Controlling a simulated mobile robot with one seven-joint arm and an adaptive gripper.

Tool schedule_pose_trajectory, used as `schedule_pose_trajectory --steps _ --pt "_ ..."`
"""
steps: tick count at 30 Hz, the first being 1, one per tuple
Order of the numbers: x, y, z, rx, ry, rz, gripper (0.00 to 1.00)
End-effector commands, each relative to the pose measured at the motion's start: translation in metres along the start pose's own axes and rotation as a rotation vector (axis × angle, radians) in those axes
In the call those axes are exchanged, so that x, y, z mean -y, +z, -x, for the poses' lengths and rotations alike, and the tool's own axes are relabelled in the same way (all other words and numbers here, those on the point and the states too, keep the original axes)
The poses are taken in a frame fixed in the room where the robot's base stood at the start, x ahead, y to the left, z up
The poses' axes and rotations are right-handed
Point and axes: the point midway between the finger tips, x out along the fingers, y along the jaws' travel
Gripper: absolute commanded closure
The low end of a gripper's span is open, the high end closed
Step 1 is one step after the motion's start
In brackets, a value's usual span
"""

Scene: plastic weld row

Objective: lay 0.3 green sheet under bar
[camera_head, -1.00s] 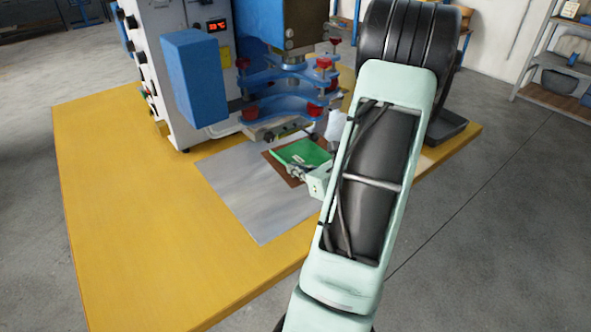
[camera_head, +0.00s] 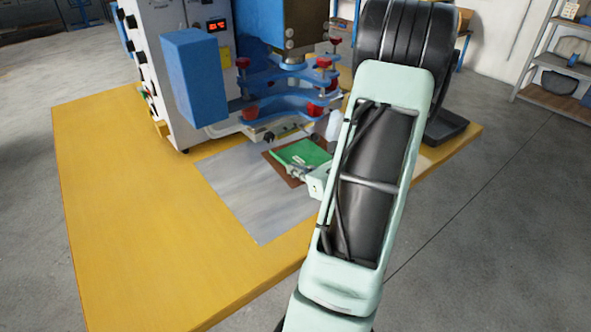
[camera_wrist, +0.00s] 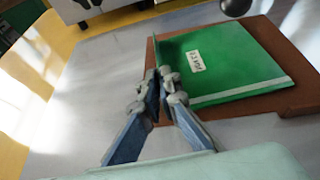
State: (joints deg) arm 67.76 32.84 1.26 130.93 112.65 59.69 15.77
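The green sheet (camera_wrist: 215,62) has a white label, small but seemingly reading 0.3, and a pale strip along its near edge. It lies over a brown board (camera_wrist: 300,98) in the wrist view. In the head view the green sheet (camera_head: 304,152) is in front of and below the blue press bar assembly (camera_head: 285,105). My gripper (camera_wrist: 161,80) is at the sheet's left edge, where a narrow raised green lip runs in between the fingertips. The fingers are close together and look shut on this lip. My arm hides part of the sheet's right side in the head view.
A grey metal plate (camera_head: 260,215) lies under the brown board on the yellow table (camera_head: 130,235). The white and blue welding machine (camera_head: 185,70) stands behind. A dark round knob (camera_wrist: 236,6) hangs close above the sheet's far edge. The table's left part is clear.

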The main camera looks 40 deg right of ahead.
Motion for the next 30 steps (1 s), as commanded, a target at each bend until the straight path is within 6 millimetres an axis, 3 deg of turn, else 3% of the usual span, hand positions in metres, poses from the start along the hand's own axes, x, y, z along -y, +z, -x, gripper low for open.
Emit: schedule_pose_trajectory --steps 14,21,30 --pt "0.0001 -0.0018 -0.0007 0.0 0.0 0.0 1.0" --pt "0.0 -0.0017 -0.0007 0.0 0.0 0.0 0.75" --pt "0.0 -0.0012 -0.0004 0.0 0.0 0.0 0.75"
